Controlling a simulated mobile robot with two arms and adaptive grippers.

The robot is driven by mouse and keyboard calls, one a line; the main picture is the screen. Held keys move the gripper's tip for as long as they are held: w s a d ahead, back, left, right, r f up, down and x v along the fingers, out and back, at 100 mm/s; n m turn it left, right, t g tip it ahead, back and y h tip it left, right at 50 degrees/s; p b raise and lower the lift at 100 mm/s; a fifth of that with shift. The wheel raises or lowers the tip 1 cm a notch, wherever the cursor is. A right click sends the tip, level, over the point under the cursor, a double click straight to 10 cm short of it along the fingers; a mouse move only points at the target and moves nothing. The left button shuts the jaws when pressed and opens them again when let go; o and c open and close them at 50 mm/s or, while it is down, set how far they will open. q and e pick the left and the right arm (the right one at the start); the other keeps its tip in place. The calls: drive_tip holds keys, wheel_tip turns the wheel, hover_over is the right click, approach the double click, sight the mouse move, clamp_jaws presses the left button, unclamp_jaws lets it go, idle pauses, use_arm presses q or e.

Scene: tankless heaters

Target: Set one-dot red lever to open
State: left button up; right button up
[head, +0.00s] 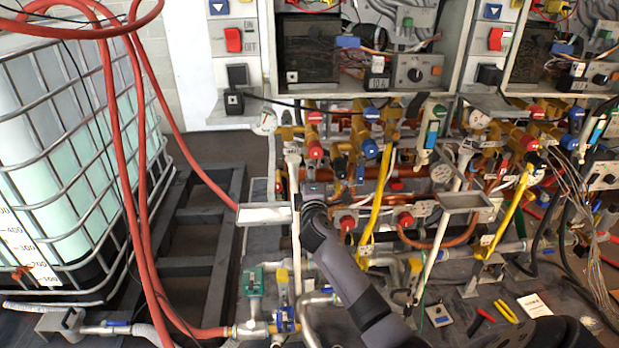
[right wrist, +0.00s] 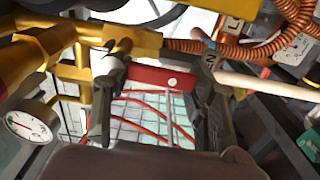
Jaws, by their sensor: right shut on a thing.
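The red lever (right wrist: 150,76) with a single white dot shows in the right wrist view, lying crosswise between the two fingers of my right gripper (right wrist: 157,84). The gripper is shut on it. The lever sits below brass pipe fittings (right wrist: 128,42). In the head view my right arm reaches up from the bottom, and its gripper (head: 315,192) is among the pipes left of centre. The red lever cannot be made out there, hidden by the gripper and pipes. My left gripper is in neither view.
A pressure gauge (right wrist: 28,122) and a copper coil (right wrist: 262,48) flank the gripper closely. Yellow pipes (head: 376,195), red knobs and valves crowd the right side. A caged water tank (head: 75,170) and red hoses (head: 125,130) stand at the left. Pliers (head: 506,311) lie on the base.

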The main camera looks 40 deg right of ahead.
drive_tip(key=shift+a, duration=0.1)
drive_tip(key=o, duration=1.6)
drive_tip(key=shift+w+a, duration=0.1)
drive_tip(key=shift+o, duration=0.5)
drive_tip(key=v, duration=1.2)
drive_tip(key=shift+d, duration=0.2)
